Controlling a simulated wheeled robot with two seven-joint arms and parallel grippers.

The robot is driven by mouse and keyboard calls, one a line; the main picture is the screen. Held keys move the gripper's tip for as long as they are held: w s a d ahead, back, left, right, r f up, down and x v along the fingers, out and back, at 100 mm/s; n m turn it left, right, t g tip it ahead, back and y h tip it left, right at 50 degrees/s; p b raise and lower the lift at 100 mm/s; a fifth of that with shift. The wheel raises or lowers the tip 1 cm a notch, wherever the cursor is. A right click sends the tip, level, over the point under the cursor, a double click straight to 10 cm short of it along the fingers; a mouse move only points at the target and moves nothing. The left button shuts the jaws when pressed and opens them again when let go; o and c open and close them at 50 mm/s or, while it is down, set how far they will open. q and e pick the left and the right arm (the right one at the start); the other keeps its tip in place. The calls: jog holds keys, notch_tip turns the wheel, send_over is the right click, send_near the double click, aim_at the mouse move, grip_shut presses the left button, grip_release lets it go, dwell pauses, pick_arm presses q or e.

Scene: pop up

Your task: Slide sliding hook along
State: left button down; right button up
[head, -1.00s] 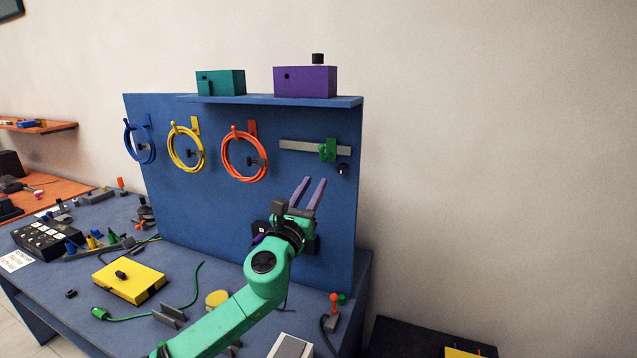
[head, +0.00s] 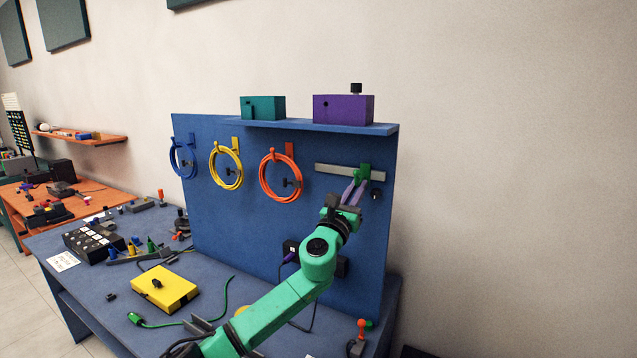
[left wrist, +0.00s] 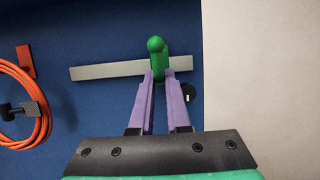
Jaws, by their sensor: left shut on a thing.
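The sliding hook is green (head: 364,172) and sits on a horizontal grey rail (head: 331,171) on the blue pegboard panel. In the left wrist view the hook (left wrist: 157,58) is toward the right part of the rail (left wrist: 100,71). My left gripper (head: 354,188) has purple fingers that reach up to the hook from below. In the left wrist view the fingertips (left wrist: 160,80) stand on either side of the hook's lower part and are shut on it. My right gripper is in neither view.
Coiled orange (head: 281,178), yellow (head: 226,165) and blue (head: 182,158) cables hang left of the rail. A black knob (head: 376,195) is just below the rail's right end. A shelf above holds a purple box (head: 343,109) and a teal box (head: 262,107).

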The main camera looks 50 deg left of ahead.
pick_arm(q)
jog(key=shift+s+a+f+b, duration=0.1)
jog(key=shift+s+a+b, duration=0.65)
jog(key=shift+a, duration=1.1)
jog(key=shift+s+a+f+b, duration=0.1)
jog(key=shift+s+a+b, duration=0.4)
jog(key=shift+a+b, duration=0.95)
jog(key=shift+s+a+b, duration=0.55)
jog(key=shift+s+a, duration=0.05)
jog(key=shift+a, duration=1.6)
jog(key=c, duration=0.8)
grip_release()
jog(key=shift+s+r, duration=0.15)
jog(key=shift+s, duration=0.1)
jog(key=b+v, duration=0.1)
jog(key=v, duration=1.3)
jog(key=shift+s+d, duration=0.1)
jog(key=shift+s, duration=0.2)
jog(key=shift+w, duration=0.1)
